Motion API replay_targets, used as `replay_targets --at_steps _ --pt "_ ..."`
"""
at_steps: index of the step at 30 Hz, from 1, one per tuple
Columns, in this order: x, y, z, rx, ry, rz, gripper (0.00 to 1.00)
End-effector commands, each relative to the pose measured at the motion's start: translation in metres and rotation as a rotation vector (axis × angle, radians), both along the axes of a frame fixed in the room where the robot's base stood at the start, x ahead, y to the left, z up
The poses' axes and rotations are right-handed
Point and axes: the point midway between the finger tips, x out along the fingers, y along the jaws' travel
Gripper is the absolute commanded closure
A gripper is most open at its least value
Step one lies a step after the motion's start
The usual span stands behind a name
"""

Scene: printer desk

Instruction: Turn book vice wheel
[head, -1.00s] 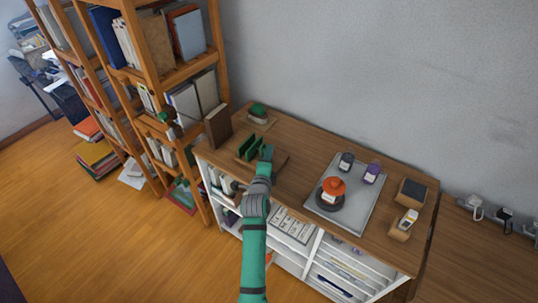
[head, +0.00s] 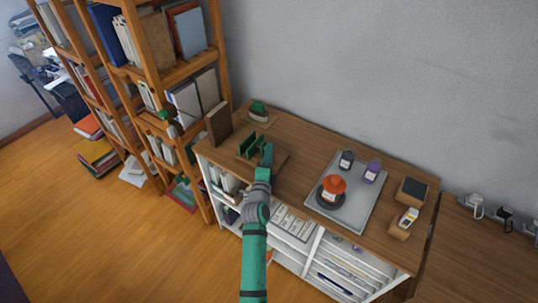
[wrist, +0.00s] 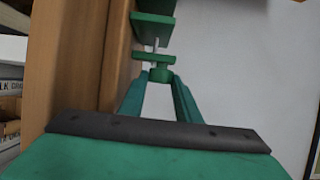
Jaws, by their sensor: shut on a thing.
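The green book vice (head: 249,144) stands on a wooden base at the left part of the desk top, its upright jaws showing beside my gripper. In the wrist view, its green jaw plates (wrist: 153,27) are at the top, with a thin metal screw leading to the green wheel (wrist: 157,60). My gripper (wrist: 160,76) has its two green fingers closed in on the wheel, one at each side. In the head view my gripper (head: 267,153) reaches over the desk's front edge to the vice; the wheel is hidden there behind the fingers.
A grey tray (head: 352,218) with an orange-topped item and two small bottles lies right of the vice. A brown upright board (head: 218,124) stands to its left, a green-topped item (head: 258,111) behind it. A tall bookshelf (head: 161,70) flanks the desk.

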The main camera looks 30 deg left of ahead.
Motion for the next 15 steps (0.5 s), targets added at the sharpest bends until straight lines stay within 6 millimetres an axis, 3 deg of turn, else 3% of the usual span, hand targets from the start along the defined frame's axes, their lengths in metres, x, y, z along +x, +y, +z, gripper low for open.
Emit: replay_targets --at_steps 2,3,4,15 --pt "0.0008 -0.0007 0.0002 0.0 0.0 -0.002 0.93" --pt "0.0008 -0.0008 0.0002 0.0 0.0 -0.002 0.61" --pt "0.0008 -0.0008 0.0002 0.0 0.0 -0.002 0.53" --pt "-0.0024 -0.0015 0.0002 0.0 0.0 -0.001 0.51"
